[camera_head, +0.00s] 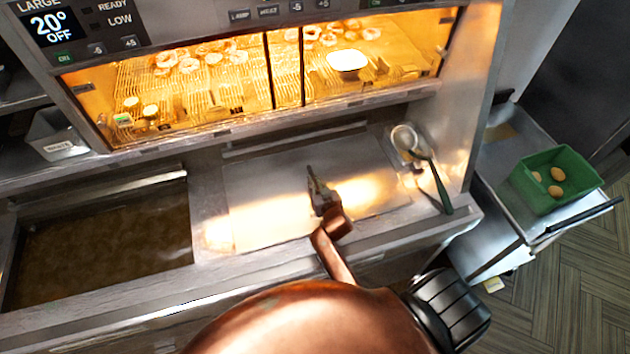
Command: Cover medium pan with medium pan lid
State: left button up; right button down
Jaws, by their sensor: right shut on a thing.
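A large copper-coloured rounded shape (310,320), which looks like the medium pan lid, fills the bottom middle, very close to the camera and cut off by the lower edge. A copper bar (333,258) rises behind its top edge and ends in a bent block with a dark tip (318,188) over the counter. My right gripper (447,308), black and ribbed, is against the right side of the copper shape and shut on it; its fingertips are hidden. I cannot make out the medium pan. My left gripper is not in view.
A fryer vat (100,240) of dark oil lies at left. A metal counter plate (265,185) is in the middle, with a ladle-like strainer (435,175) at its right. A lit warming cabinet (250,85) stands behind. A cart (510,225) with a green egg bin (560,180) is at right.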

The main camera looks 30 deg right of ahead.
jog(key=shift+f, duration=0.4)
dwell(0.3)
jog(key=c, duration=1.8)
grip_release()
jog(key=shift+c, duration=0.2)
jog(key=shift+o, duration=1.1)
jog(key=shift+s+f, duration=0.1)
jog(key=shift+f, duration=0.05)
jog(key=shift+r, duration=0.25)
jog(key=shift+r, duration=0.25)
notch_tip(320, 180, up, 6)
jog(key=p, duration=0.6)
jog(key=shift+r+p, duration=0.25)
jog(key=shift+p, duration=0.1)
jog(key=shift+f, duration=0.1)
